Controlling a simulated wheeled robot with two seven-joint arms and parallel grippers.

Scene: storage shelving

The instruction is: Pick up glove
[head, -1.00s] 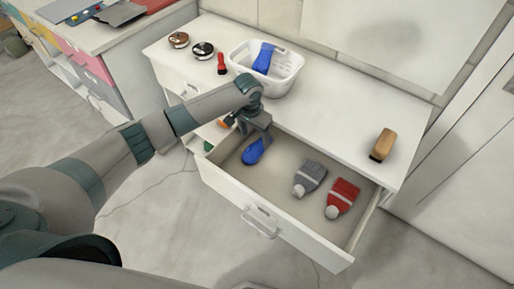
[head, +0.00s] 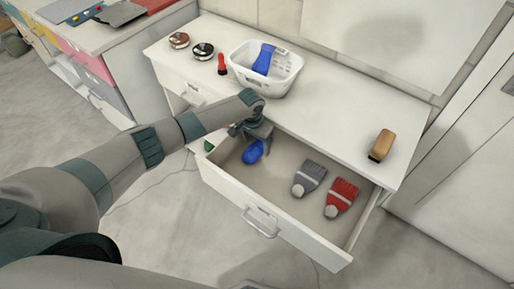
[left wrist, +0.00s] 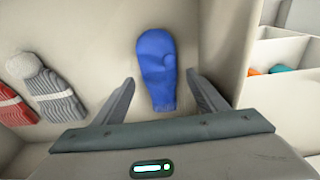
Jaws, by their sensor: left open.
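A blue glove (head: 252,152), shaped like a mitten, lies in the open drawer near its left end. It also shows in the left wrist view (left wrist: 157,68), with its lower part between my spread fingers. Another blue glove (head: 264,58) is in the white basket (head: 246,80) on the cabinet top. My left gripper (head: 256,146) is open, over the glove in the drawer and partly covering it in the head view. In the left wrist view, my left gripper (left wrist: 160,95) has gaps between both fingers and the glove. My right gripper is not in view.
A grey knit hat (head: 309,178) and a red one (head: 341,197) lie right of the glove in the drawer (head: 275,222). Two round tins, a red item (head: 221,64) and a brown brush (head: 382,145) sit on the cabinet top.

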